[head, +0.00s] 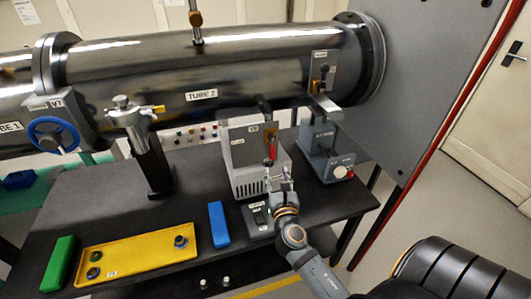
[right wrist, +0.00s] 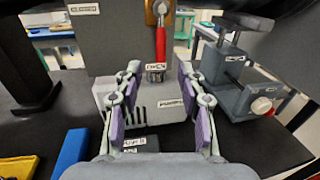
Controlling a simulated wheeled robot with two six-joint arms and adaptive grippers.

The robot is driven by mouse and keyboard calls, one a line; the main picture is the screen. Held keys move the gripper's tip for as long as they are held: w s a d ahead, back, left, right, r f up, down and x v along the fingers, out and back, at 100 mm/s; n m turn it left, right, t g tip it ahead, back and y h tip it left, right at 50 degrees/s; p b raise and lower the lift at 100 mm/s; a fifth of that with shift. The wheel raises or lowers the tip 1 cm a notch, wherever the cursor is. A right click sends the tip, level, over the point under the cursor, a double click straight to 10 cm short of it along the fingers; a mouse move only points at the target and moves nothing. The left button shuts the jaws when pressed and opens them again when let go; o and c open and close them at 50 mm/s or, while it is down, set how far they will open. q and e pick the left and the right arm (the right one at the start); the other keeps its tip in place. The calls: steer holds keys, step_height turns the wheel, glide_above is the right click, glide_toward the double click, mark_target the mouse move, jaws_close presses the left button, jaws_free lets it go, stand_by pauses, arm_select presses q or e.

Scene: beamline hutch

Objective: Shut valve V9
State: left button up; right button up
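Valve V9, with its label (head: 252,128), sits above a grey pump box (head: 245,172) under the tube. It has a brass-coloured body (right wrist: 157,10) and a red lever (head: 273,149). The lever hangs downward, close to upright; in the right wrist view the red lever (right wrist: 160,44) is near the top centre. My right gripper (head: 279,178) is open just below and in front of the lever. In the right wrist view its two purple-padded fingers (right wrist: 160,88) are spread, with nothing between them. The lever's end lies beyond the fingertips. My left gripper is not in view.
A grey stand (head: 325,150) with a clamp is right of the pump. The steel tube (head: 150,75) runs above. A blue box (head: 218,224), yellow tray (head: 140,257) and green box (head: 59,262) lie on the black table left of my gripper. A blue handwheel (head: 52,134) is far left.

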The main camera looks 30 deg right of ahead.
mark_target(273, 154)
steer(key=p+x, duration=0.1)
steer(key=x, duration=0.9)
steer(key=shift+d+f, duration=0.1)
steer(key=shift+f, duration=0.05)
steer(key=shift+c, duration=0.8)
jaws_close()
